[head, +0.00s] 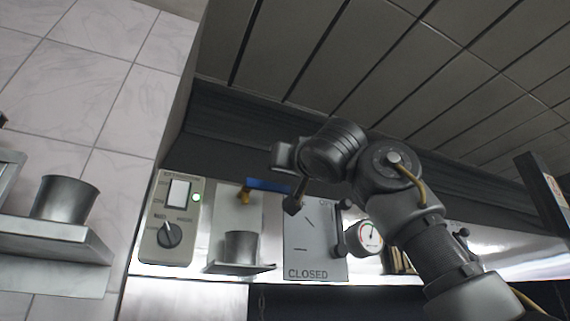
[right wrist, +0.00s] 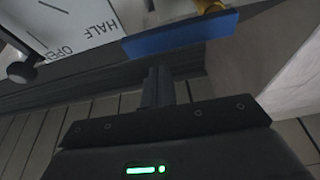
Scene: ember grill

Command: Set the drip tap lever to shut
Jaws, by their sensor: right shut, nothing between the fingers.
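The drip tap's brass body (head: 243,195) sits on a pale wall plate in the head view. Its blue lever (head: 268,185) lies roughly level and points right from the brass body. In the right wrist view the lever (right wrist: 180,35) is a broad blue bar, with the brass part (right wrist: 208,6) behind it. My right gripper (right wrist: 160,85) is shut and empty, its fingertips close to the lever's free end; I cannot tell whether they touch. In the head view its fingers are hard to make out. My left gripper is out of view.
A metal cup (head: 241,247) stands on a small shelf under the tap. A switch and dial panel (head: 166,222) is left of it. A white plate marked CLOSED (head: 310,250), with dark knobs nearby, and a gauge (head: 370,238) are right. Another pot (head: 64,199) stands far left.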

